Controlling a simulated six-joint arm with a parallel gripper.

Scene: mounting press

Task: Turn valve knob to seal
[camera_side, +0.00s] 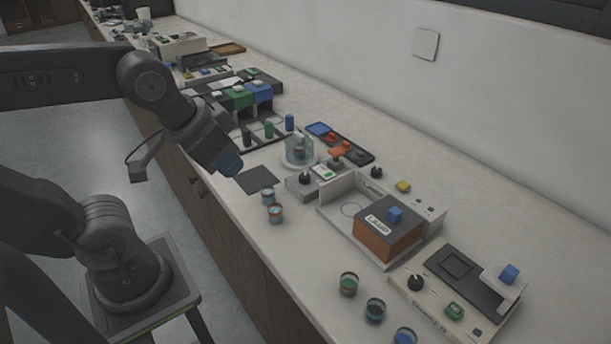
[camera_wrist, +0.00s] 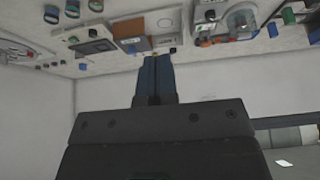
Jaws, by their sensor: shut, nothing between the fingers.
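My gripper (camera_side: 229,164) hangs above the front edge of the bench, left of the clear round chamber (camera_side: 299,150). Its blue fingers are shut and empty, and they also show in the wrist view (camera_wrist: 156,78). A black knob (camera_side: 305,178) sits on the pale box in front of the chamber, beside a small green display. Another black knob (camera_side: 415,282) is on the pale device at the lower right. No label shows which knob is the valve. The gripper is apart from both. The chamber also shows at the top of the wrist view (camera_wrist: 241,18).
A box with an orange-brown front labelled LASER (camera_side: 388,236) stands right of the chamber. Small cups (camera_side: 268,196) stand near the front edge, with several more lower right. A dark flat mat (camera_side: 258,179) lies below the gripper. Green and blue units (camera_side: 238,97) stand behind it.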

